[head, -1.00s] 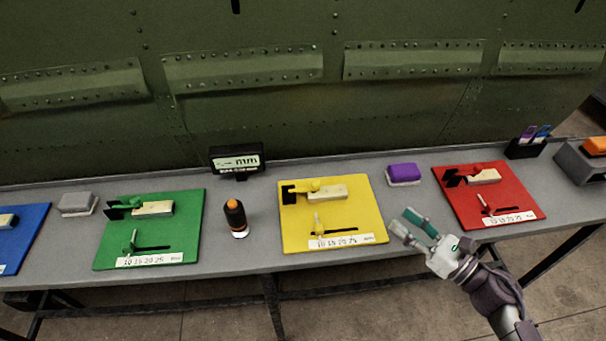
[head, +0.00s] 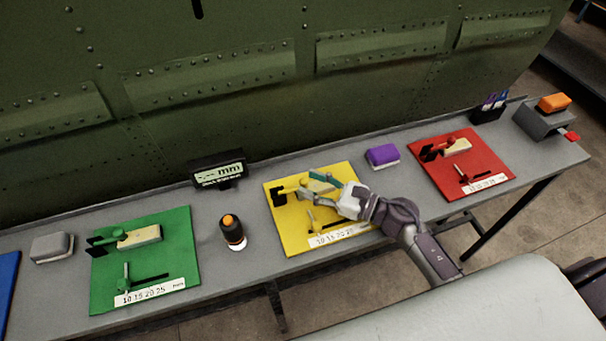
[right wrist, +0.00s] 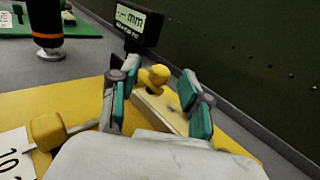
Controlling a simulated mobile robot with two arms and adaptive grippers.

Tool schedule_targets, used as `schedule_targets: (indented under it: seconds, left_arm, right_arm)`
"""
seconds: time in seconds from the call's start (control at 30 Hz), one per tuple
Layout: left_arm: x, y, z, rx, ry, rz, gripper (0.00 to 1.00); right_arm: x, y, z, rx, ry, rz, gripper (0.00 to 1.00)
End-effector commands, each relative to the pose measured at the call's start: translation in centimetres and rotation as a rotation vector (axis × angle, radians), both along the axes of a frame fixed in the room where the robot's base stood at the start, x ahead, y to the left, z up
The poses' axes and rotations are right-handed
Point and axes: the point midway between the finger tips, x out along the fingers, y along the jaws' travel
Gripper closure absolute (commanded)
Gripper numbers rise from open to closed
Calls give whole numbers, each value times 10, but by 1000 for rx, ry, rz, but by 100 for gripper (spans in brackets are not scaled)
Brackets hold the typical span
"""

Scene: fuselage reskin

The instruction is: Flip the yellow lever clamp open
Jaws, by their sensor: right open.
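The yellow board (head: 287,236) lies on the bench with a lever clamp at its upper left. The clamp has a black bracket (head: 278,196) and a yellow lever; the lever's round knob (right wrist: 158,75) shows in the right wrist view above a cream block (right wrist: 160,108). My right gripper (head: 310,184) is open over the upper part of the yellow board. In the right wrist view its teal-padded fingers (right wrist: 158,84) stand on either side of the knob and block, with visible gaps. Contact cannot be told. My left gripper is not in view.
A yellow slider handle (right wrist: 48,131) sits close to the right gripper's left finger. The display (head: 219,171) and orange-topped tool (head: 232,232) stand to the left. Green (head: 105,283) and red (head: 487,165) boards flank the yellow one. The green wall (head: 250,75) rises behind.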

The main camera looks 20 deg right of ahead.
Motion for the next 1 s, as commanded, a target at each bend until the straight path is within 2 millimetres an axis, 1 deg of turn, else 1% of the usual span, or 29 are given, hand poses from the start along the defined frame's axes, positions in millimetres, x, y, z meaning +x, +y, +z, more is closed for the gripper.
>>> schedule_targets:
  seconds: [0.03,0.1,0.2,0.37,0.53,0.57,0.6,0.83,1.0]
  left_arm:
    - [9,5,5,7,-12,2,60]
    - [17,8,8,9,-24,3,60]
    - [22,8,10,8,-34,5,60]
    - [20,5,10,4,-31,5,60]
    - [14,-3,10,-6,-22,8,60]
    - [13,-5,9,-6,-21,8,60]
    - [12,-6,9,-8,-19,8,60]
    - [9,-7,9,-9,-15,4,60]
    - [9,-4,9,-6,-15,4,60]
  right_arm:
    - [6,6,3,2,1,-1,53]
    - [11,12,2,4,1,-1,53]
    - [16,17,1,1,-1,0,53]
    - [18,20,-1,0,1,0,53]
    - [18,20,-1,0,1,0,53]
    - [18,20,-1,0,1,0,54]
    - [18,20,-1,0,1,0,61]
    - [18,20,-1,1,1,0,99]
    - [18,20,-1,1,1,0,100]
